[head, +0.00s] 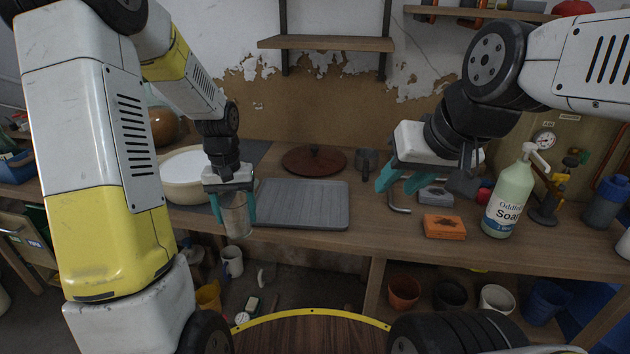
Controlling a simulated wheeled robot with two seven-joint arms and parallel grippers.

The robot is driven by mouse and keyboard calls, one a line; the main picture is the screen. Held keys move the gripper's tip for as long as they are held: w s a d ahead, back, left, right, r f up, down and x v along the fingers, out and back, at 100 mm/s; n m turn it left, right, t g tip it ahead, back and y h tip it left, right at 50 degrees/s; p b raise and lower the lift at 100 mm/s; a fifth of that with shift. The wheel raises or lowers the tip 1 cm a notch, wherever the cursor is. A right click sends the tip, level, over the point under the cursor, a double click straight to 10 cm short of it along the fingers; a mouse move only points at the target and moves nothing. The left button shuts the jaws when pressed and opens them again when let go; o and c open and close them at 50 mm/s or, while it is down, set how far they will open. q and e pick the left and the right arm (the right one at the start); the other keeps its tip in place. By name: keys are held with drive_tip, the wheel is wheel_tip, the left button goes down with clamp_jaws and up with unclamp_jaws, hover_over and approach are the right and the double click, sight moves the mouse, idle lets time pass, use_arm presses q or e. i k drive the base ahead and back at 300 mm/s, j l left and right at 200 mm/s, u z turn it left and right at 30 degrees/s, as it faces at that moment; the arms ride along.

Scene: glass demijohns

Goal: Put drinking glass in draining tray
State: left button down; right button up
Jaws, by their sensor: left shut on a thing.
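My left gripper (235,211) has its teal fingers on either side of a drinking glass (236,222) and is shut on it. The glass looks upright and clear, just off the front left of the draining tray. The grey ribbed draining tray (303,204) lies on the wooden workbench and looks empty. My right gripper (394,187) is over the bench to the right of the tray; its teal fingers are apart and nothing shows between them.
A cream basin (182,190) stands left of the tray. An orange sponge box (444,227) and a soap bottle (509,195) stand at right. Bench between tray and sponge is mostly clear.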

sight(301, 203)
drive_tip(key=i+l+u, duration=0.1)
drive_tip(key=l, duration=0.25)
drive_tip(key=i+l+u, duration=0.1)
drive_tip(key=l, duration=0.3)
drive_tip(key=i+l+u, duration=0.1)
drive_tip(key=l, duration=0.3)
drive_tip(key=i, duration=0.1)
